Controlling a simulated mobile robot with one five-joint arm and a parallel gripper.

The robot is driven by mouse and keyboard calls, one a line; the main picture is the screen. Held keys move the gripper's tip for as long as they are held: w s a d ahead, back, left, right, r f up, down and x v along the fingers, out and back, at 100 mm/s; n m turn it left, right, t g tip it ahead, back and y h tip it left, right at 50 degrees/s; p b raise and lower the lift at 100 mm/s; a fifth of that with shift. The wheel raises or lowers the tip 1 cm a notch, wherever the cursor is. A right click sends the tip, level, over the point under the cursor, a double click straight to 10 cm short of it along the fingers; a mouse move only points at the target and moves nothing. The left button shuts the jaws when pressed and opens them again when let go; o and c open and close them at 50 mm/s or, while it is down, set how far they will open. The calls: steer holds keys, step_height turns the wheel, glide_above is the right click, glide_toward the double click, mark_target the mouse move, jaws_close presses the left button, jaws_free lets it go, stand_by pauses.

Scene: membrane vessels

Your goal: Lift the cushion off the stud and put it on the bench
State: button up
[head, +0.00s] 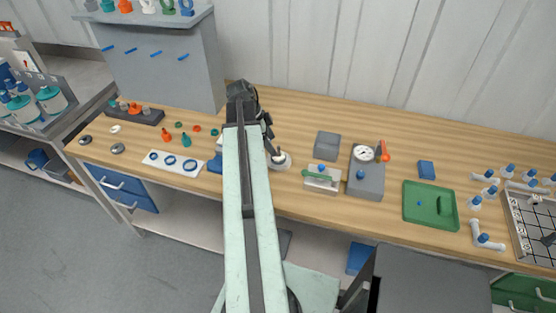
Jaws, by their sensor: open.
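My arm reaches up over the bench (330,212) and bends down at its far end. My gripper (275,155) is small and dark here; it is open, just above a pale round piece (284,163) on the bench. The gripper hides part of this piece, and I cannot tell whether it is the cushion, or whether a stud is under it. I cannot tell whether the fingers touch it. The wood bench top around it shows bare patches in front and to the right.
Right of my gripper stand a grey block (328,145), a pale holder with a green bar (321,180) and a grey gauge stand (367,182). Farther right lie a green tray (418,205) and white pipe fittings (486,238). A white strip with blue rings (173,163) lies left.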

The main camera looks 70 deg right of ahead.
steer(key=b+x, duration=0.5)
steer(key=shift+a+f, duration=0.2)
steer(key=shift+r, duration=0.15)
steer(key=c, duration=1.4)
